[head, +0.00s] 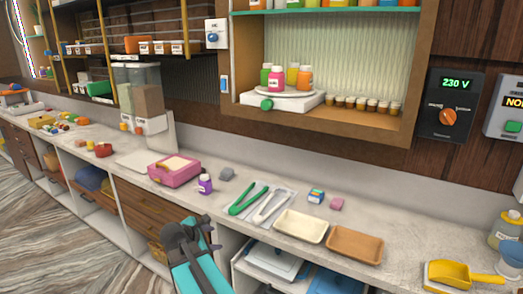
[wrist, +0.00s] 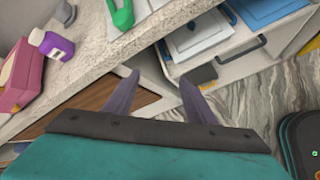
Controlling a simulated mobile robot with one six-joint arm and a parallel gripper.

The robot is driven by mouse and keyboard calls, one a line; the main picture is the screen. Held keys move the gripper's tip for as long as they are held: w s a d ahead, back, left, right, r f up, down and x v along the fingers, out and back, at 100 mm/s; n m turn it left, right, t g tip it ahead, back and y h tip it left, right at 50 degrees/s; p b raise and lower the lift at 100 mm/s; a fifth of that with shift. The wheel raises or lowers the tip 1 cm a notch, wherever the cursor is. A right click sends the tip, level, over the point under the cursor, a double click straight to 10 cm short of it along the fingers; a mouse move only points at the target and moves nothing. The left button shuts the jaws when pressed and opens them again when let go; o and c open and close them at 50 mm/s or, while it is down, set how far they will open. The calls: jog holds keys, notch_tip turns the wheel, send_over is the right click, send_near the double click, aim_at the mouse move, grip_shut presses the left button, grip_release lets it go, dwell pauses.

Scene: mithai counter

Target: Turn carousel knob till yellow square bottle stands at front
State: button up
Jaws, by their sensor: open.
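The carousel (head: 287,91) is a round white turntable on a white base in a lit wall niche. Its green knob (head: 267,104) is at the base's front left. A pink bottle (head: 276,78) and an orange bottle (head: 305,77) stand toward the front. A yellow bottle (head: 292,73) stands behind between them, partly hidden, and a green bottle (head: 265,77) is at the left. My gripper (head: 197,228) is low by the counter's front edge, far below and left of the carousel. In the wrist view, my gripper (wrist: 157,82) is open and empty.
The counter (head: 215,205) holds a pink box (head: 174,169), a purple bottle (head: 205,184), green tongs (head: 247,199), a cream tray (head: 300,226) and a brown tray (head: 354,244). An open drawer (wrist: 225,45) is near my gripper.

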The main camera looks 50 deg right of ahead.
jog(key=w+d+r+n+t+h, duration=0.15)
jog(key=d+r, duration=0.25)
jog(key=r, duration=0.7)
jog(key=d+r+n+h, duration=0.2)
jog(key=d+r, duration=0.2)
jog(key=r, duration=0.7)
jog(key=n+h, duration=0.3)
jog(key=h, duration=0.2)
send_near(265, 106)
jog(key=v, duration=0.6)
jog(key=shift+d+r+m+p, duration=0.2)
jog(key=shift+d+m+p, duration=0.05)
jog(key=shift+p, duration=0.05)
jog(key=shift+d, duration=0.1)
jog(key=p+x, duration=0.3)
jog(key=x, duration=0.9)
jog(key=shift+p+x, duration=0.4)
jog(key=shift+x, duration=0.4)
jog(key=shift+f, duration=0.15)
